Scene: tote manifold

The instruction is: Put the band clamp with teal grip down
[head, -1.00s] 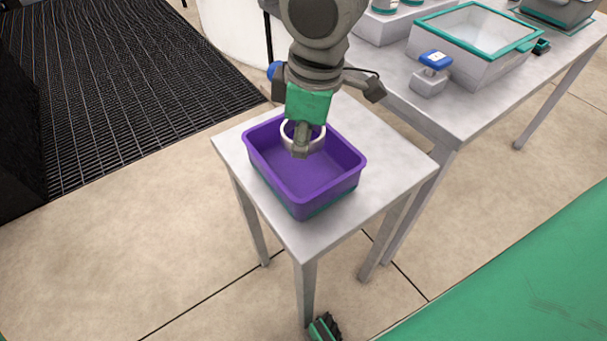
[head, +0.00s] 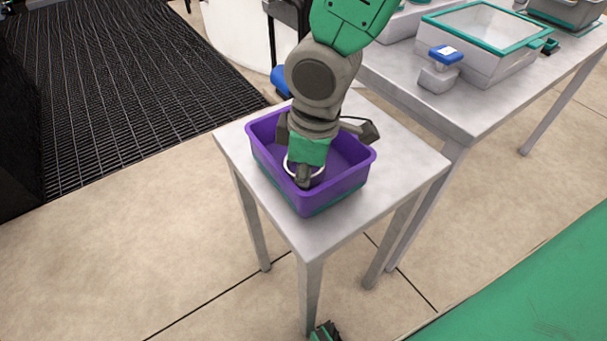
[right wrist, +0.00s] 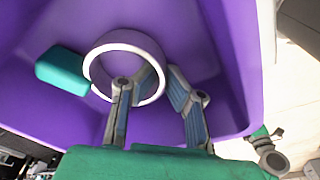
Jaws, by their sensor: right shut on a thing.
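The band clamp is a white ring (right wrist: 100,50) with a teal grip (right wrist: 61,70) at its left in the right wrist view. In the head view the ring (head: 290,166) shows partly around my gripper's fingers, and the teal grip is hidden. My right gripper (head: 304,176) points down inside the purple tote (head: 342,185) and is shut on the clamp at the ring. The clamp is inside the tote's walls. I cannot tell whether it touches the tote floor.
The tote stands on a small pale table (head: 400,180) with bare top around it. A longer bench (head: 465,105) adjoins at the right, bearing a teal-rimmed box (head: 480,62) and a blue-topped device (head: 440,75). A black grating (head: 120,80) lies at the left.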

